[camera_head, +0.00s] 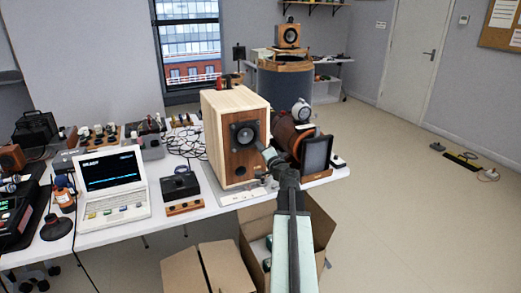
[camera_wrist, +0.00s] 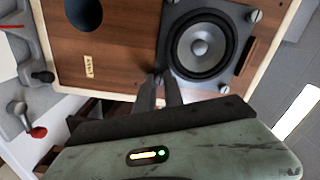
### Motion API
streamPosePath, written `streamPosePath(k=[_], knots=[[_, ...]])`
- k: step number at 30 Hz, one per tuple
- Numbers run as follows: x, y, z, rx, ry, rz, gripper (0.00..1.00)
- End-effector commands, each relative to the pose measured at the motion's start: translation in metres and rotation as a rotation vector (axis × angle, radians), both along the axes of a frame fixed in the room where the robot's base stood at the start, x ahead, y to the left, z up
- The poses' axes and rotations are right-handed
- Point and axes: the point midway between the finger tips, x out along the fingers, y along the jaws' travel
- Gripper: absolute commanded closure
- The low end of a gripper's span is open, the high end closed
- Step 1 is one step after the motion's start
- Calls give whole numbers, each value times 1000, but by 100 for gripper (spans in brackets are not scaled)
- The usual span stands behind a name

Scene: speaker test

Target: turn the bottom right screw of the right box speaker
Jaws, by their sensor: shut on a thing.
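The wooden box speaker (camera_head: 222,122) stands upright on the white table, its brown front panel (camera_wrist: 120,45) showing a round driver (camera_wrist: 200,47). In the wrist view, silver screws show at the driver's corners: one (camera_wrist: 255,15) at upper right, one (camera_wrist: 224,88) at lower right and one at the top edge. My gripper (camera_wrist: 166,82) reaches the driver's lower-left corner in that view, which is its bottom right corner in the head view (camera_head: 262,147). The fingers are nearly together, shut on the bottom right screw, which they hide.
An orange-brown cylindrical device (camera_head: 287,137) and a dark-fronted box (camera_head: 317,154) stand close right of the speaker. A laptop (camera_head: 112,184) and a black device (camera_head: 181,185) are to the left.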

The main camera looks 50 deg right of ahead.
Motion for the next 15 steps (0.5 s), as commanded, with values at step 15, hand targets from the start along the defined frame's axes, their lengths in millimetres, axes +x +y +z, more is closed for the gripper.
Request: streamPosePath(k=[15], knots=[[0,0,0,0,0,0,66]])
